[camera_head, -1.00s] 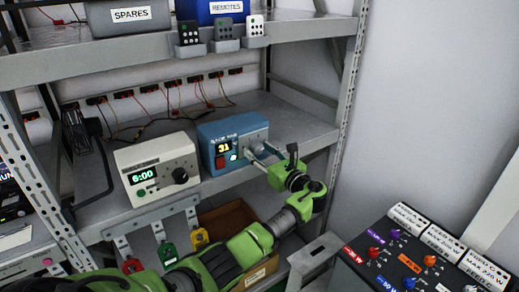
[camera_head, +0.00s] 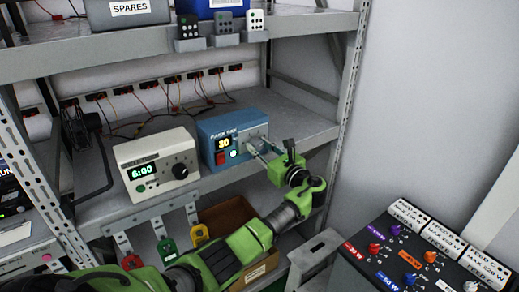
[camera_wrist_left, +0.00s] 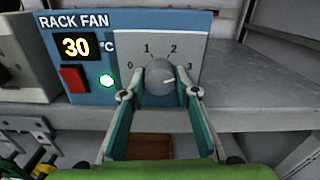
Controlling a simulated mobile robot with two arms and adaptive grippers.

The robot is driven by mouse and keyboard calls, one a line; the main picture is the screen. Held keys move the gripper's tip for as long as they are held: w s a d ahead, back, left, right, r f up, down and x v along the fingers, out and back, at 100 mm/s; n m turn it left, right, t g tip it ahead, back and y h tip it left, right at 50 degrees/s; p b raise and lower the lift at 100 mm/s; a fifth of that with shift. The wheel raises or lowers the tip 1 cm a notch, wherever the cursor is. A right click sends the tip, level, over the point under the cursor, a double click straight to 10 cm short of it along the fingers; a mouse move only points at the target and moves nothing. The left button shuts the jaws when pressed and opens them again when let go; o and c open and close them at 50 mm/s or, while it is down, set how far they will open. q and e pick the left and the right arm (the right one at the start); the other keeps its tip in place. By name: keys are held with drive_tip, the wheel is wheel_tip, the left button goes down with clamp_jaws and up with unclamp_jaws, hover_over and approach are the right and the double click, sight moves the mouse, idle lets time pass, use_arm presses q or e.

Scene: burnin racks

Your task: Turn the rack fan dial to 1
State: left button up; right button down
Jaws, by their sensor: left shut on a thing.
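The rack fan unit (camera_head: 212,128) is a blue box on the middle shelf, and it fills the upper left of the left wrist view (camera_wrist_left: 105,20). Its display (camera_wrist_left: 75,46) reads 30 °C, with a red button (camera_wrist_left: 74,78) and a lit green lamp (camera_wrist_left: 107,81) below. The grey round dial (camera_wrist_left: 160,75) has marks 0, 1, 2 and 3 around its top. Its white pointer line points right, nearest the 3 side. My left gripper (camera_wrist_left: 159,90) is shut on the dial, one finger on each side. My right gripper is not in view.
A white unit (camera_head: 157,172) showing 6:00 stands left of the fan unit. Remotes (camera_head: 222,22) hang from the shelf above. A dark control panel (camera_head: 405,262) with coloured knobs is at lower right. The shelf right of the fan unit is clear.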

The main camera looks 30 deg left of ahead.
use_arm(q)
drive_tip(key=n+b, duration=0.3)
drive_tip(key=n, duration=0.1)
drive_tip(key=shift+f, duration=0.2)
drive_tip(key=n+b, duration=1.1)
drive_tip(key=b, duration=0.2)
drive_tip(key=shift+w+n, duration=0.1)
drive_tip(key=shift+n, duration=0.3)
drive_tip(key=shift+r+n+b, duration=0.25)
drive_tip(key=shift+n+b, duration=1.25)
drive_tip(key=shift+b, duration=0.25)
drive_tip(key=o, duration=1.1)
drive_tip(key=shift+d, duration=0.15)
drive_tip(key=shift+d, duration=0.3)
drive_tip(key=v, duration=1.1)
drive_tip(key=shift+s, duration=0.2)
